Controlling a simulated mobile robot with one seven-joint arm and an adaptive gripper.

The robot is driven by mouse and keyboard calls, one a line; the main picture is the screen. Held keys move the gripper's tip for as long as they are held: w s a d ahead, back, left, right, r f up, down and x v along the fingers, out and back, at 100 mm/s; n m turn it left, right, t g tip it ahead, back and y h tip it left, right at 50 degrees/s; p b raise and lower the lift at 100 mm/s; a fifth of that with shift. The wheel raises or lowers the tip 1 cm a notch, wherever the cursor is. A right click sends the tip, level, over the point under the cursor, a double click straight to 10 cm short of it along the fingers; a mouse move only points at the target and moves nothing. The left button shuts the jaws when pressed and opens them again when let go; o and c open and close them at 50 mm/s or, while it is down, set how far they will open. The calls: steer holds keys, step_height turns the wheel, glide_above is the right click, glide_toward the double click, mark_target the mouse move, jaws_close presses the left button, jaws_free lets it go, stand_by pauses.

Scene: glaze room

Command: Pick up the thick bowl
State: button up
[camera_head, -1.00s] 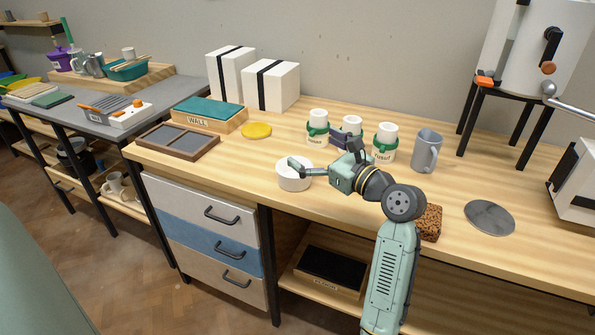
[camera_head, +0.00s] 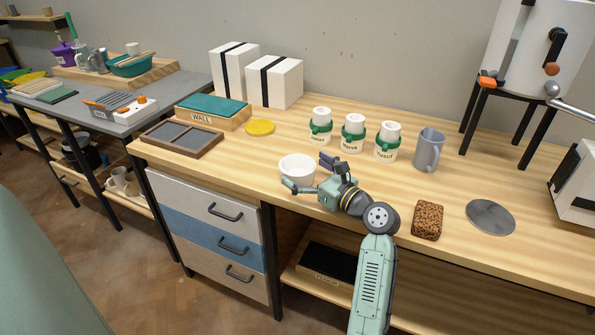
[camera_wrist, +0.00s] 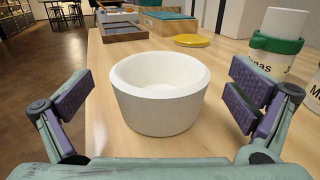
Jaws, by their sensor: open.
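The thick bowl (camera_head: 297,169) is white, round and thick-walled, and stands upright on the wooden bench top near its front edge. In the wrist view the bowl (camera_wrist: 160,90) is centred and looks empty. My gripper (camera_head: 309,176) is open at the bowl's near right side. In the wrist view my gripper (camera_wrist: 160,105) has one purple-padded finger to the left of the bowl and one to the right, with visible gaps on both sides. Neither finger appears to touch it.
Several white cups with green bands, among them one marked Yusuf (camera_head: 388,142), stand behind the bowl. A grey mug (camera_head: 428,150), a brown sponge-like block (camera_head: 428,220) and a grey disc (camera_head: 490,217) lie right. A yellow disc (camera_head: 260,127) and framed tray (camera_head: 182,138) lie left.

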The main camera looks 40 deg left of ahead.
mark_target(288, 158)
steer(key=shift+w+a, duration=0.15)
steer(key=shift+a, duration=0.6)
steer(key=shift+w+a, duration=0.1)
steer(key=shift+a, duration=0.65)
steer(key=shift+c, duration=0.2)
steer(key=c, duration=1.3)
steer(key=shift+r, duration=0.1)
steer(key=shift+c, duration=0.5)
